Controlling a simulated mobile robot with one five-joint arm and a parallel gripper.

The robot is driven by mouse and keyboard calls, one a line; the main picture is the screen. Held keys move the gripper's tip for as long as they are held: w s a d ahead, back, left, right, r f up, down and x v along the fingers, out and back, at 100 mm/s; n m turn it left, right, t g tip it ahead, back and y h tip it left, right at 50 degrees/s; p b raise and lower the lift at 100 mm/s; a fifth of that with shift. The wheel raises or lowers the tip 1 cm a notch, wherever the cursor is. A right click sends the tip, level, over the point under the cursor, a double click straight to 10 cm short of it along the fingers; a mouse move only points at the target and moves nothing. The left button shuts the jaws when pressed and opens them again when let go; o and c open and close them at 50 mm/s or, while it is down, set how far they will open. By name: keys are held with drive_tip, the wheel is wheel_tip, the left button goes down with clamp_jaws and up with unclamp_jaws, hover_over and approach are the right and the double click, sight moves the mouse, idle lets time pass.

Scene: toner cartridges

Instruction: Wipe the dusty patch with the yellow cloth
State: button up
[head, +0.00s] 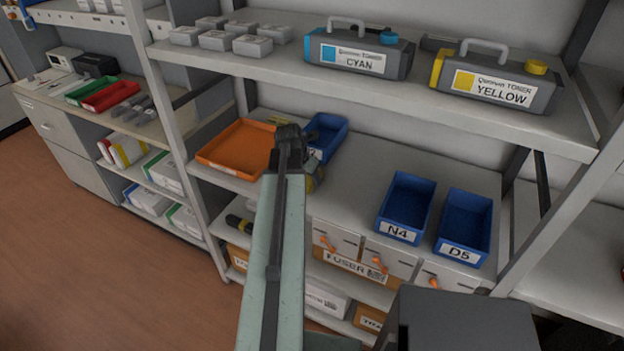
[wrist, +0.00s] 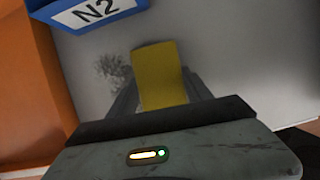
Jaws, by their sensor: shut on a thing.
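The yellow cloth (wrist: 158,72) is between the fingers of my gripper (wrist: 160,85), which is shut on it in the wrist view. The dusty patch (wrist: 112,72) is a dark speckled smudge on the grey shelf, just left of the cloth. I cannot tell whether the cloth touches the shelf. In the head view my arm hides the patch and most of my gripper (head: 314,178); only a little yellow shows beside the arm.
A blue bin marked N2 (wrist: 92,10) stands beyond the patch, with an orange tray (head: 226,158) to the left. Blue bins N4 (head: 406,207) and D5 (head: 464,225) stand to the right, with bare shelf between. An upper shelf with CYAN (head: 358,55) and YELLOW (head: 495,84) toner containers overhangs.

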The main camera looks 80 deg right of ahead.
drive_tip(key=shift+w+d, duration=0.5)
drive_tip(key=shift+w, duration=1.4)
drive_tip(key=shift+w+d, duration=0.5)
drive_tip(key=shift+w, duration=1.4)
drive_tip(key=shift+w+d, duration=0.5)
drive_tip(key=shift+w, duration=1.4)
drive_tip(key=shift+d, duration=0.1)
